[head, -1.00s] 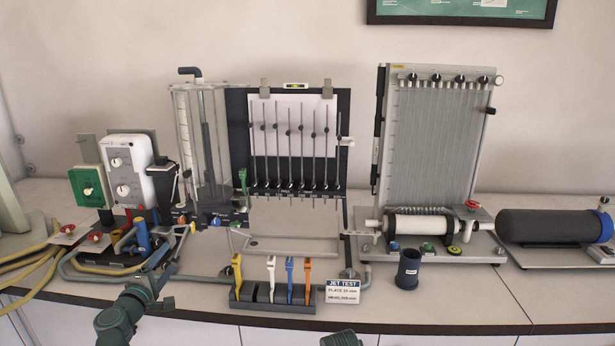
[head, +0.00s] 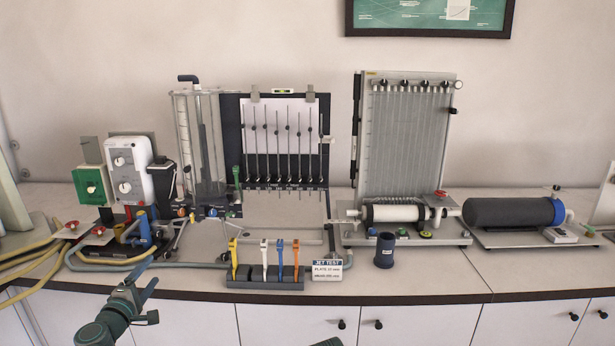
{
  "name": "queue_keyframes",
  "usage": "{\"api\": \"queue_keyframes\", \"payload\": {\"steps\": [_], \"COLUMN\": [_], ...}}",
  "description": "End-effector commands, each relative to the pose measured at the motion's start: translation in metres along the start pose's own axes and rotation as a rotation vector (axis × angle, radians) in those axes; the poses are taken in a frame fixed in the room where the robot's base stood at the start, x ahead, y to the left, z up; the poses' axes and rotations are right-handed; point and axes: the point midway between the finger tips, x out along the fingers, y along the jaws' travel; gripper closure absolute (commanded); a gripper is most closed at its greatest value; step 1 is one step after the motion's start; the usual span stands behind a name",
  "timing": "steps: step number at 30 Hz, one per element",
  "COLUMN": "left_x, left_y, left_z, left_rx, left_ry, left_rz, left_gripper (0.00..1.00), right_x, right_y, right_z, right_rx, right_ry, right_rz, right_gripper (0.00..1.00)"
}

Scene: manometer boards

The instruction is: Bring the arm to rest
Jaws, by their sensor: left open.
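My left arm comes in dark green at the lower left of the head view. My left gripper (head: 138,279) is open at the front edge of the bench, before the hoses and the blue fitting (head: 145,230). No object shows between its fingers, though they are small and partly hard to make out against the bench. Only a dark scrap of my right arm (head: 328,342) shows at the bottom edge. The right gripper is out of view.
A rack (head: 265,282) with yellow, white, blue and orange tools stands near the bench front. A JET TEST sign (head: 327,270) and a dark cup (head: 384,251) are to its right. Manometer boards (head: 412,135) stand behind. The front right of the bench (head: 440,275) is clear.

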Motion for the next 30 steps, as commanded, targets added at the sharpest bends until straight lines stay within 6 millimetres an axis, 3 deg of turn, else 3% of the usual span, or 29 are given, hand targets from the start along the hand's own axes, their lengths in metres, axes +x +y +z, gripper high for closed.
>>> {"api": "queue_keyframes", "payload": {"steps": [10, 17, 20, 24, 26, 30], "left_x": [0.009, 0.012, 0.01, -0.005, -0.02, -0.074], "left_y": [-0.013, -0.033, -0.047, -0.078, -0.096, -0.146], "left_z": [0.054, 0.117, 0.154, 0.225, 0.261, 0.333], "left_rx": [0.09, 0.202, 0.274, 0.421, 0.509, 0.76], "left_ry": [-0.128, -0.283, -0.381, -0.576, -0.688, -0.969], "left_rz": [-0.062, -0.14, -0.191, -0.297, -0.362, -0.55], "left_gripper": [0.25, 0.25, 0.25, 0.25, 0.25, 0.25], "right_x": [-0.002, -0.004, -0.005, -0.008, -0.009, -0.013], "right_y": [0.0, 0.0, 0.001, 0.001, 0.001, 0.001], "right_z": [0.0, 0.0, 0.0, 0.0, 0.0, 0.001], "right_rx": [0.0, 0.0, 0.0, 0.0, 0.0, 0.0], "right_ry": [0.0, 0.0, 0.0, 0.0, 0.0, 0.0], "right_rz": [0.0, 0.0, 0.0, 0.0, 0.0, 0.0], "right_gripper": [0.5, 0.5, 0.5, 0.5, 0.5, 0.5]}}
